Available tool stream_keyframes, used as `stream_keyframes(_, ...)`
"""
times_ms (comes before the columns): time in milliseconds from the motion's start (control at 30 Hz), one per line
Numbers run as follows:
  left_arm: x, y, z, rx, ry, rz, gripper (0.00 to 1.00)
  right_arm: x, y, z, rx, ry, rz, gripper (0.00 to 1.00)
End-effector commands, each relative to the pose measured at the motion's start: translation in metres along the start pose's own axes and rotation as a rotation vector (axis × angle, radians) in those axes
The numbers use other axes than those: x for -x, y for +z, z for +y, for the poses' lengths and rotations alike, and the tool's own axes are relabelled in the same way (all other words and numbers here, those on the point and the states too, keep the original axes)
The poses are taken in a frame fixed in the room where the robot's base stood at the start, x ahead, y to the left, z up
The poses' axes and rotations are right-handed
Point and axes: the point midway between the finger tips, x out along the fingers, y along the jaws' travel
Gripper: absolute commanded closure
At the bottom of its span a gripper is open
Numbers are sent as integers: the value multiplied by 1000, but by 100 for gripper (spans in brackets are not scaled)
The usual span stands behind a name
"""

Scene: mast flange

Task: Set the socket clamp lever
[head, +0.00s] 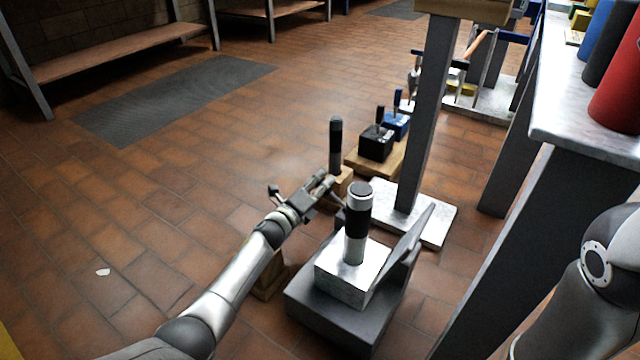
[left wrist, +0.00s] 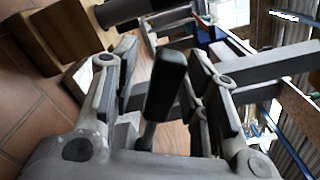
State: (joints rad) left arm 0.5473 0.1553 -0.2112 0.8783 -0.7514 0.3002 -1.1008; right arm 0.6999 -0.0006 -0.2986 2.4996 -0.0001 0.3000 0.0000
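In the left wrist view a black lever handle (left wrist: 167,82) on a thin metal rod stands tilted between the fingers of my left gripper (left wrist: 165,95). The fingers are apart, with gaps beside the handle; I see no firm grip. In the head view my left gripper (head: 322,187) is behind and left of an upright post with a black sleeve (head: 357,215), near a second black-topped post (head: 336,145). The gripper hides much of the lever there, and I cannot tell its mount. My right arm shows at the right edge; its gripper is out of view.
The sleeved post stands on a metal block (head: 340,280) on a dark grey base (head: 330,318). A grey mast (head: 428,110) rises from a pale plate (head: 435,228) behind it. A bench with coloured cylinders (head: 617,85) is at right. The tiled floor at left is open.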

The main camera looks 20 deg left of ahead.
Motion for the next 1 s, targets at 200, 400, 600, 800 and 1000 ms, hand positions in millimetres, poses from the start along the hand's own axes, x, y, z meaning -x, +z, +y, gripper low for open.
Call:
stream_keyframes(200, 0, 0, -1, -3, -2, 0, 57, 0, 0, 0, -1, 0, 0, 34)
stream_keyframes(400, 5, 1, 0, -5, -2, 0, 57, 0, 0, 0, -2, 1, -1, 34)
stream_keyframes(600, 26, 0, 0, -7, -1, 2, 57, 0, 0, 0, -1, 0, 0, 34)
stream_keyframes(800, 56, 0, 0, -5, -1, 2, 57, 0, 0, 0, -1, -1, 0, 34)
stream_keyframes(1000, 88, 0, 1, -3, 0, 2, 57, 0, 0, 0, -1, -1, 0, 34)
